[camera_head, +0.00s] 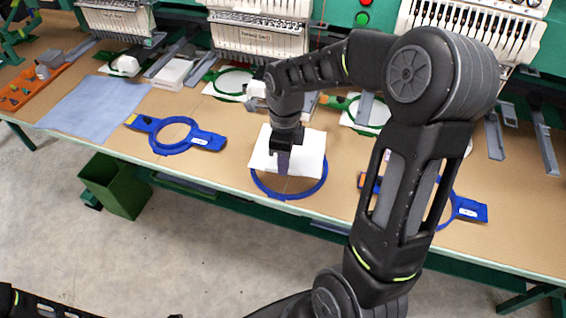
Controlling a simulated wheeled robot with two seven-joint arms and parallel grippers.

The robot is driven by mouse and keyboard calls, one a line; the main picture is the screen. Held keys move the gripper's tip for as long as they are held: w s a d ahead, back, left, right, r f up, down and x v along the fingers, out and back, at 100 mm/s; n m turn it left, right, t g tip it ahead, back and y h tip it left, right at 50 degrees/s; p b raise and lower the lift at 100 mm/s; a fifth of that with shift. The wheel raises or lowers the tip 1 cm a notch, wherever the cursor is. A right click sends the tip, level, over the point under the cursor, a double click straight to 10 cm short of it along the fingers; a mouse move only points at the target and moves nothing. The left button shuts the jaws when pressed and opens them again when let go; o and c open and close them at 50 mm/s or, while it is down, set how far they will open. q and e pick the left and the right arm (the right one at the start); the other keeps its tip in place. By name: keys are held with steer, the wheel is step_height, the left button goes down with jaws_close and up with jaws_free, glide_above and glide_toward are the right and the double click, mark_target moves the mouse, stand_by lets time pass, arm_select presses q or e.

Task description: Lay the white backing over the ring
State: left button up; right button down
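The white backing (311,153) is a pale rectangular sheet near the table's front, at the middle of the view. It overlaps the back part of a round blue ring (290,194), whose front arc shows below it. I cannot tell whether the backing touches the ring or is held just above it. My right gripper (283,168) points down at the middle of the backing. Its fingertips are small and dark here, so I cannot see whether they are shut on the sheet. Only part of my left arm shows at the bottom left; its gripper is out of view.
Another blue hoop (173,136) lies to the left, beside a blue-grey cloth (97,106). A further blue hoop (469,209) is partly hidden behind my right arm. Embroidery machines (258,37) line the back. A green bin (117,187) stands on the floor below the table.

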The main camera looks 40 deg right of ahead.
steer(key=shift+f, duration=0.1)
steer(key=shift+f+b, duration=2.05)
steer(key=shift+f, duration=0.65)
steer(key=c, duration=1.5)
jaws_free()
steer(key=shift+c, duration=0.2)
steer(key=shift+r, duration=0.1)
steer(key=r, duration=0.7)
steer(key=shift+w+d+r+b, duration=0.2)
steer(key=shift+d+r+b, duration=0.05)
steer(key=shift+r+b, duration=0.15)
steer(key=shift+f, duration=0.1)
